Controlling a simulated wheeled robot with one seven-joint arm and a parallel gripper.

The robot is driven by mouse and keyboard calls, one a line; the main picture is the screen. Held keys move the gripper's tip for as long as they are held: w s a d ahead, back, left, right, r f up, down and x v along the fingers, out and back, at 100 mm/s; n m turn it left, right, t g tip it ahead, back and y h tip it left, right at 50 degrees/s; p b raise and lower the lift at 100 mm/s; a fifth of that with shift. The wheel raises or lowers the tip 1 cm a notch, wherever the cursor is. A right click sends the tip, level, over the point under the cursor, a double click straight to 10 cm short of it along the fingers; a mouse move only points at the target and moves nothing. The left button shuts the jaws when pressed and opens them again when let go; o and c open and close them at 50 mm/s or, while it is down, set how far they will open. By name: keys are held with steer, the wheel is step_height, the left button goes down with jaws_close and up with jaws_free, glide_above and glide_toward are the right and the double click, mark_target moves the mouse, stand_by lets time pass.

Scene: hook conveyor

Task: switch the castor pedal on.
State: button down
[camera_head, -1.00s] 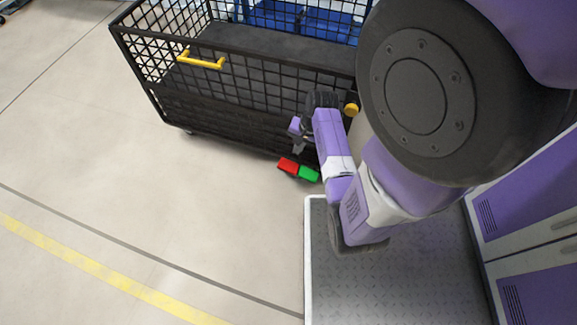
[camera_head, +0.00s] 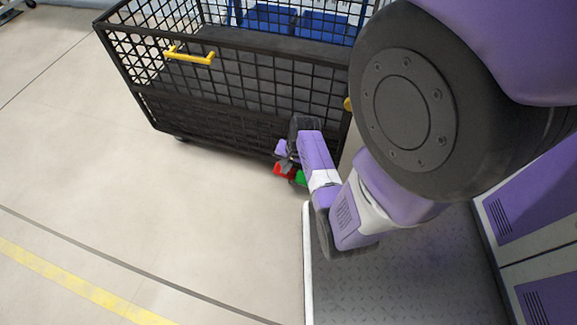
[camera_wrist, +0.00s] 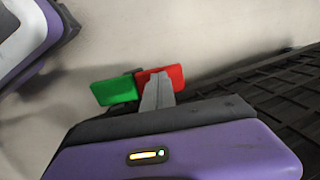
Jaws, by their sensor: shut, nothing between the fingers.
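The castor pedal has a red half (camera_head: 283,169) and a green half (camera_head: 300,178), low at the bottom edge of the black mesh cart (camera_head: 215,118). In the wrist view the green half (camera_wrist: 115,91) is on the left and the red half (camera_wrist: 172,74) on the right. My gripper (camera_head: 287,165) is shut and empty. Its fingers (camera_wrist: 157,92) overlap the red half near where the two colours meet. I cannot tell whether they touch it. In the head view the gripper and arm partly cover the pedal.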

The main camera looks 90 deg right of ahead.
mark_target(280, 170)
steer(key=shift+w+f, duration=0.15)
steer(key=shift+f, duration=0.5)
steer(key=shift+w+d, duration=0.1)
steer(key=shift+w+g+p, duration=0.25)
steer(key=shift+g+p, duration=0.15)
steer(key=shift+g, duration=0.1)
steer(key=shift+w+d+f+g+y, duration=0.1)
steer(key=shift+w+f+g+y, duration=0.25)
steer(key=shift+g, duration=0.35)
steer(key=shift+w+d+f+g+y, duration=0.1)
steer(key=shift+w+f+g+y, duration=0.15)
steer(key=shift+f+g, duration=0.55)
steer(key=shift+g, duration=0.2)
steer(key=shift+f, duration=0.15)
